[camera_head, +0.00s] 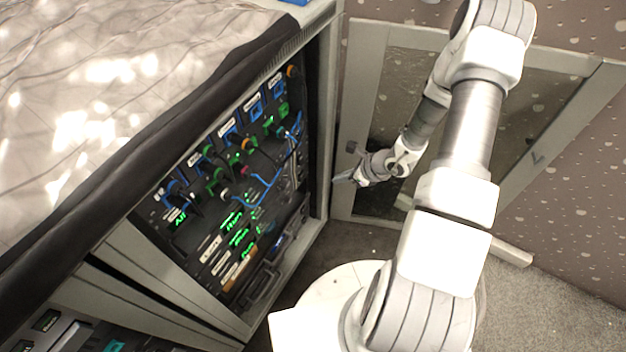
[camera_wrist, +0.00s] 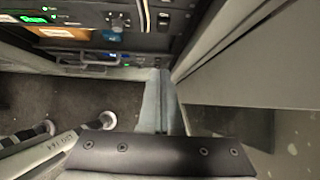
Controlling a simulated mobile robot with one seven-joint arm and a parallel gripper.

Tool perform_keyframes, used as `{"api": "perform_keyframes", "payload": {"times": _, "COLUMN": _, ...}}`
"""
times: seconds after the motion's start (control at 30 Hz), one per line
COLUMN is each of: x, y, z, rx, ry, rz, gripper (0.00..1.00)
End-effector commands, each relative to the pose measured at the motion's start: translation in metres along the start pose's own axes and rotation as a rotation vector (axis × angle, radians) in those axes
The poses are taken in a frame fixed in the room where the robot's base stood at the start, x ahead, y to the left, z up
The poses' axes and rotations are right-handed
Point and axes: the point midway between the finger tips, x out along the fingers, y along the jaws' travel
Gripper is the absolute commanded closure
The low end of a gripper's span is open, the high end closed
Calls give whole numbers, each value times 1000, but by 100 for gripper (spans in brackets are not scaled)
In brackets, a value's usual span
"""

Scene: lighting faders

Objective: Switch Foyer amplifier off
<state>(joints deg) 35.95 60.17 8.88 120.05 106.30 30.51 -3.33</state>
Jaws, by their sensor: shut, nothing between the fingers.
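An equipment rack (camera_head: 235,185) stands open-fronted at the left, with rows of knobs, green-lit labels and blue cables. I cannot read which unit is the Foyer amplifier. My gripper (camera_head: 339,181) is to the right of the rack front, apart from it, near the open door. Its fingers are shut and empty; in the wrist view the closed fingers (camera_wrist: 160,90) point toward the lower rack front.
A glass-panelled rack door (camera_head: 385,120) stands swung open behind my arm. A cloth-draped surface (camera_head: 110,100) covers the left. Dark floor (camera_head: 360,238) is open between the rack and my base.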

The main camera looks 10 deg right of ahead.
Motion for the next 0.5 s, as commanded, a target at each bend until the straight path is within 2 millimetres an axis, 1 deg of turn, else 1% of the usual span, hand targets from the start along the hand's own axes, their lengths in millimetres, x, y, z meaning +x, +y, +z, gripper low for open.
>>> {"api": "perform_keyframes", "payload": {"times": 0.17, "x": 22, "y": 1, "z": -2, "rx": 0, "ry": -1, "rz": 2, "gripper": 100}}
{"api": "perform_keyframes", "payload": {"times": 0.5, "x": 95, "y": 1, "z": -2, "rx": 0, "ry": 0, "rz": 2, "gripper": 100}}
